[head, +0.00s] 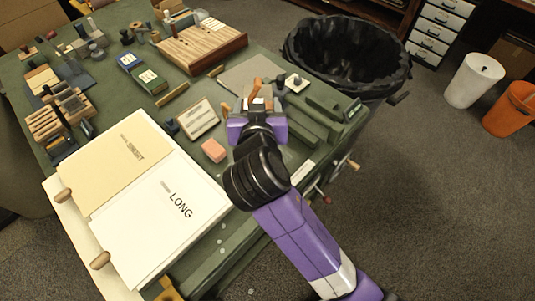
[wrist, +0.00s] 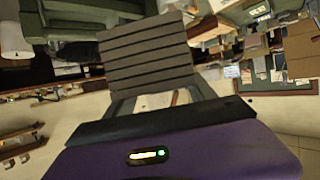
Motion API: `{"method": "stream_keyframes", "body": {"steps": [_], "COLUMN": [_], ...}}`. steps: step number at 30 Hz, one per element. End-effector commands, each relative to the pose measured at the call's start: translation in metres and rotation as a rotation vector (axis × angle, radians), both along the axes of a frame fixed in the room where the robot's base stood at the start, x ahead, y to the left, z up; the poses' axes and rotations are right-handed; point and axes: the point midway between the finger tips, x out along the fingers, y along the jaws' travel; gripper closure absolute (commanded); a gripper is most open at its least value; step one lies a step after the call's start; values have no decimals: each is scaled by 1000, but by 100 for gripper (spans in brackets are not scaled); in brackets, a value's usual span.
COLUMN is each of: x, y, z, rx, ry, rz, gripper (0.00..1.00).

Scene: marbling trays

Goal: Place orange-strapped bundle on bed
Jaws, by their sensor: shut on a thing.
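My gripper (head: 257,104) is shut at the end of my purple arm, over the right part of the green bench. A small orange-brown piece (head: 256,87) shows at its fingertips, which fits the orange strap of a held bundle. The rest of the bundle is mostly hidden by my gripper. In the wrist view a grey ribbed block (wrist: 150,50) stands beyond the dark edge of my gripper; I cannot tell whether it is a finger pad or part of the load. A flat grey plate (head: 237,78) lies just behind my gripper; I cannot tell whether it is the bed.
Boards marked SHORT (head: 130,150) and LONG (head: 175,215) lie at the bench's front left. A pink block (head: 214,150) and a pale box (head: 198,118) lie left of my gripper. Green bars (head: 322,112) lie to its right. A black-lined bin (head: 345,55) stands beyond the bench.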

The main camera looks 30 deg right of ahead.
Motion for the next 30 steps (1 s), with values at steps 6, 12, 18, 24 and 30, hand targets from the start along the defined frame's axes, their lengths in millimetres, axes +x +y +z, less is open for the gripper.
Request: {"method": "stream_keyframes", "body": {"steps": [6,12,18,24,30], "x": [-1,-1,0,-1,0], "y": [0,-1,-1,-1,0], "z": [-56,-103,-132,-149,-173], "rx": [-3,-2,-1,-1,0], "ry": [7,4,0,2,0], "rz": [-1,-2,-2,-2,-1], "gripper": [94,94,94,94,94]}}
